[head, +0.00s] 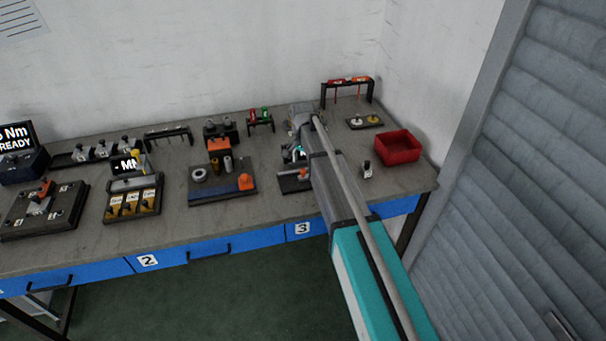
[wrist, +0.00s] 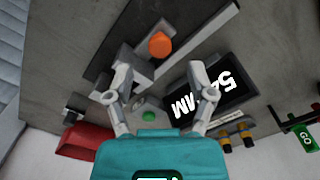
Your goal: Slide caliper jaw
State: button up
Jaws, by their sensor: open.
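My gripper (wrist: 160,74) is open in the wrist view, its two grey fingers spread above the caliper station. The caliper shows as a pale grey bar (wrist: 215,32) running to the upper right, with grey jaw parts (wrist: 130,58) beside the left fingertip. An orange round part (wrist: 160,44) sits just beyond the fingertips. A dark display (wrist: 212,92) with white characters, upside down here, lies partly behind the right finger. I cannot tell whether either finger touches the caliper. In the head view my arm hides most of the station; only part of its dark base (head: 290,186) shows.
A red bin (head: 397,147) stands right of my arm; it also shows in the wrist view (wrist: 86,141). A small rack (head: 347,84) stands behind. Other fixtures fill the bench to the left, including a dark plate (head: 222,192) with cylinders. A green GO gauge (wrist: 303,140) hangs nearby.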

aim_at(303, 170)
jog(key=shift+f+b, duration=1.8)
jog(key=shift+f, duration=0.25)
grip_shut()
